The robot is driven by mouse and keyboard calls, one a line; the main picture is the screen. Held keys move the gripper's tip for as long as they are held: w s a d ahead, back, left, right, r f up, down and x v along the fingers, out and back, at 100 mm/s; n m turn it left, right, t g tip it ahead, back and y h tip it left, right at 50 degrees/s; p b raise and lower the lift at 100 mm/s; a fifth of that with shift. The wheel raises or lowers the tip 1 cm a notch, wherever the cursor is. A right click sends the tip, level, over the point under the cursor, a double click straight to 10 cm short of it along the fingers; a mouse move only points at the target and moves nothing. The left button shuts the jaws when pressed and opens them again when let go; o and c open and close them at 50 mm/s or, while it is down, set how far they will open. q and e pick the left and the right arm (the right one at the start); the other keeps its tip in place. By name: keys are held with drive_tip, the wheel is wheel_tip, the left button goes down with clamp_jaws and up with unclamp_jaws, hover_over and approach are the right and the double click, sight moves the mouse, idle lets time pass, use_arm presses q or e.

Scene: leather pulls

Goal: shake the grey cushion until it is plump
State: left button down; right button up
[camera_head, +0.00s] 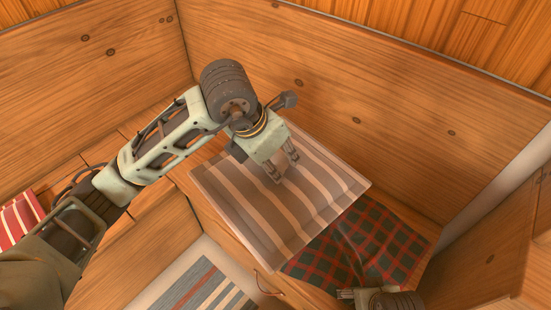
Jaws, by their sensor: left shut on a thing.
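The grey cushion (262,215), flat and square with grey and pale stripes, is at the centre over the wooden bench. My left gripper (284,172) is shut on it near its upper edge, with the fingers reaching down over the fabric. The cushion looks tilted, and I cannot tell whether its lower side touches the bench. My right gripper (350,294) shows only in part at the bottom edge, apart from the cushion; its opening is not clear.
A dark red and green checked cloth (372,243) lies on the bench (419,222), right of the cushion. Wooden walls (370,110) stand close behind. A red striped fabric (18,217) is at far left. A striped rug (205,290) covers the floor, near a leather pull (267,286).

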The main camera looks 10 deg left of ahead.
use_arm(q)
drive_tip(key=shift+d+r, duration=0.1)
drive_tip(key=shift+r, duration=0.15)
